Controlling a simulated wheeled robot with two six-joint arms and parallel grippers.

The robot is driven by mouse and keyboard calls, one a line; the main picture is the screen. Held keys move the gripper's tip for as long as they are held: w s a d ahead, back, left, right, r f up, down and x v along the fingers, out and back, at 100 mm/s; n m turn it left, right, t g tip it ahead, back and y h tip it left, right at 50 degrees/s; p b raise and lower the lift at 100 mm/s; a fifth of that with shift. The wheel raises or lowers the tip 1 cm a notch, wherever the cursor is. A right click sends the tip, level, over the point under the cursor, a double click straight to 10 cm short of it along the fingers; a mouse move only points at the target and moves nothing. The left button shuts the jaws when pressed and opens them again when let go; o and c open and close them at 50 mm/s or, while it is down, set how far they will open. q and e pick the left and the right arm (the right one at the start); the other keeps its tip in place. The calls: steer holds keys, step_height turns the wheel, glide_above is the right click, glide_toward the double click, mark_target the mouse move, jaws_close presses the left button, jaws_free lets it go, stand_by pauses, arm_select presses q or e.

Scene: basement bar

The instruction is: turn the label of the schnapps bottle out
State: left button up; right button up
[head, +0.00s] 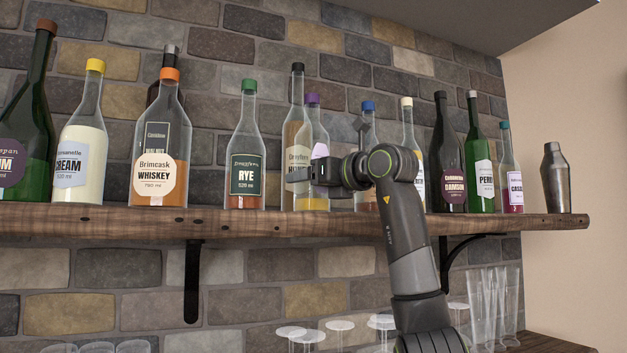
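No label that I can read says schnapps. A clear bottle with a purple cap (312,128) and amber liquid stands near the shelf's front edge. Its pale pinkish label (320,151) shows only at its right side, so it is turned to the right and its text cannot be read. My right gripper (318,176) is at this bottle's right side, at label height, and covers part of it. I cannot tell whether its fingers touch or hold the bottle. My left gripper is out of view.
The wooden shelf (100,222) holds a close row of bottles. A honey-coloured bottle (294,120) stands just behind, a rye bottle (246,150) to the left. A blue-capped bottle (367,130) is partly behind my arm. A shaker (555,180) stands far right; glasses (490,305) are below.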

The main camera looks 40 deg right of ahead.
steer(key=c, duration=0.5)
steer(key=shift+m+h, duration=1.5)
steer(key=shift+h, duration=0.9)
steer(key=shift+c, duration=0.3)
steer(key=o, duration=0.8)
